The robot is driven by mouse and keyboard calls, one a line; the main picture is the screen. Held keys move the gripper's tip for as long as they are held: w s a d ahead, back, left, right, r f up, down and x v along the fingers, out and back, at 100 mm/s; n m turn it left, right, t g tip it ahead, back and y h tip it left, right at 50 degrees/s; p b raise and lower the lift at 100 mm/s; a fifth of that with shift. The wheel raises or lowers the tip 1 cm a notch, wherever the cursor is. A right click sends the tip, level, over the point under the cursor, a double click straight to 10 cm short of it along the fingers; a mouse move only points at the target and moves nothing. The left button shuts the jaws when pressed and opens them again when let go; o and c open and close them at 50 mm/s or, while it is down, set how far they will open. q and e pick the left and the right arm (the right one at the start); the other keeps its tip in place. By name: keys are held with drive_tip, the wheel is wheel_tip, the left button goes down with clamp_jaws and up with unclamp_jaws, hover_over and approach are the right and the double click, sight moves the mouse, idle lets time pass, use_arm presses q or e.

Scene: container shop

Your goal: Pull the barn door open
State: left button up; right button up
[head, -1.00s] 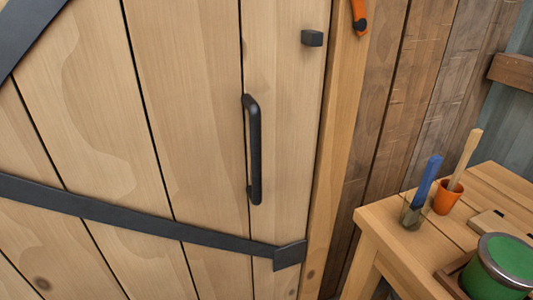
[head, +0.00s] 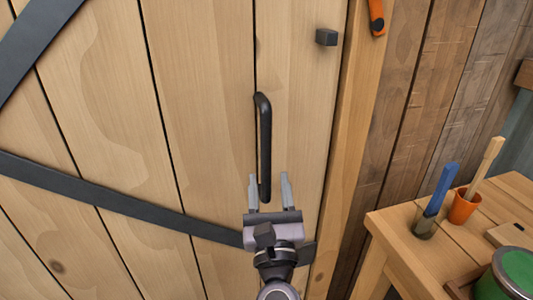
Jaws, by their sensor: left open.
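The barn door (head: 205,90) is made of light wooden planks with dark metal straps and fills the left and middle of the head view. It looks shut against the wooden post at its right. A black vertical handle (head: 264,140) is fixed near its right edge. My left gripper (head: 268,180) is open, with its grey fingers pointing up the picture on either side of the handle's lower end. I cannot tell whether the fingers touch the handle. The gripper body hides part of the lower strap. My right gripper is not in view.
A small dark block (head: 327,37) sticks out of the door at upper right. An orange tool (head: 376,16) hangs on the post. A wooden workbench (head: 395,222) at lower right bears an orange cup (head: 464,207), a blue-handled brush (head: 437,190) and a green paint can (head: 512,275).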

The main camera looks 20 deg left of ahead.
sight(266, 159)
use_arm(q)
drive_tip(key=shift+w+a+r, duration=0.1)
drive_tip(key=shift+w+r, duration=0.05)
drive_tip(key=shift+r, duration=0.35)
drive_tip(key=p+x, duration=0.1)
drive_tip(key=x, duration=0.5)
drive_tip(key=shift+w+a+p, duration=0.15)
drive_tip(key=shift+w+p, duration=0.05)
drive_tip(key=shift+p, duration=0.1)
clamp_jaws()
